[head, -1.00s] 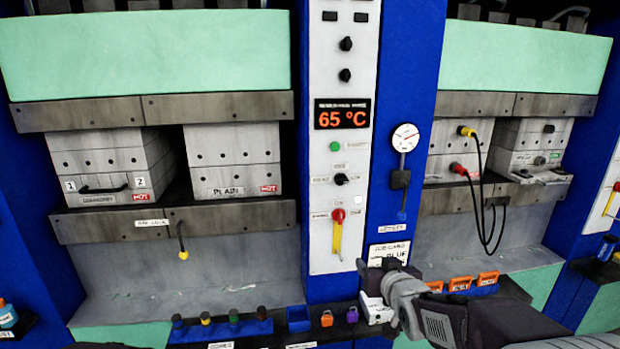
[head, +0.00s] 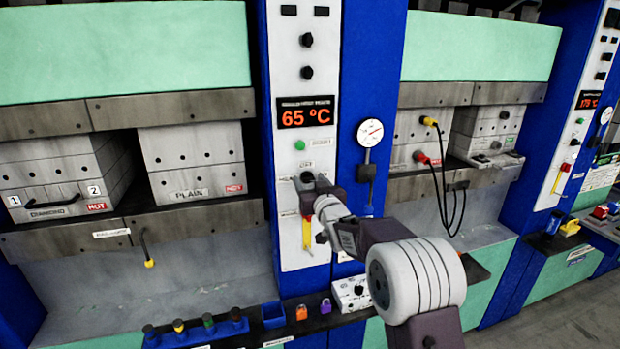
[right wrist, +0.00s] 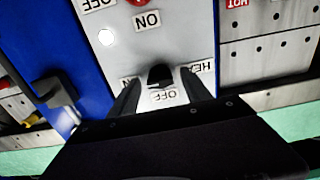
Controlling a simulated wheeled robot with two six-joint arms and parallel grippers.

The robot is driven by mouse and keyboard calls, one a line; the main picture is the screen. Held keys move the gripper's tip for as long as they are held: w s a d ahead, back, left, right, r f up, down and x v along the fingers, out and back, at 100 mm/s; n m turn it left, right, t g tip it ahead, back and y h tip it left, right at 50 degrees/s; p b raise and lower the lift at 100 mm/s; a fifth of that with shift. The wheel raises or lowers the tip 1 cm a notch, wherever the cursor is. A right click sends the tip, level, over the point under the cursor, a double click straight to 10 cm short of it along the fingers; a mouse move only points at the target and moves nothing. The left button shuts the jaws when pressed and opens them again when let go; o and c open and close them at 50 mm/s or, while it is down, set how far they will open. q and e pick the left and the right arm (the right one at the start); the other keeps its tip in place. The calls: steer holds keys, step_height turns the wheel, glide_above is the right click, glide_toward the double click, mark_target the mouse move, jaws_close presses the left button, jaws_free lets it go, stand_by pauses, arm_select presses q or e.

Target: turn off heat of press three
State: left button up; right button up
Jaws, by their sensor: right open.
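A black heat knob (right wrist: 160,75) sits on the white control panel (right wrist: 185,20). In the right wrist view, which shows the panel upside down, an OFF label (right wrist: 163,96) is beside the knob and a HEAT label (right wrist: 203,67) is to its right. My right gripper (right wrist: 160,82) is open, with one finger on each side of the knob; contact is unclear. In the head view my right gripper (head: 313,187) is at the panel, largely hiding the knob. The panel's display (head: 306,113) reads 65 °C. I cannot tell the knob's exact setting. My left gripper is out of view.
A green button (head: 300,145) is above the knob and a yellow-handled lever (head: 306,235) below. A pressure gauge (head: 370,132) is on the blue post to the right. A shelf below holds a blue bin (head: 273,315), padlocks and a white box (head: 351,293).

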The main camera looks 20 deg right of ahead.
steer(key=shift+c, duration=0.3)
jaws_close()
steer(key=shift+f+n+b, duration=0.2)
steer(key=shift+n+b, duration=0.5)
steer(key=shift+b, duration=0.25)
steer(key=n+b, duration=0.9)
steer(key=n, duration=0.2)
steer(key=shift+n+b, duration=0.3)
steer(key=n+b, duration=0.1)
steer(key=n, duration=0.3)
steer(key=shift+r+n, duration=0.1)
steer(key=shift+n, duration=0.2)
steer(key=shift+n+b, duration=0.3)
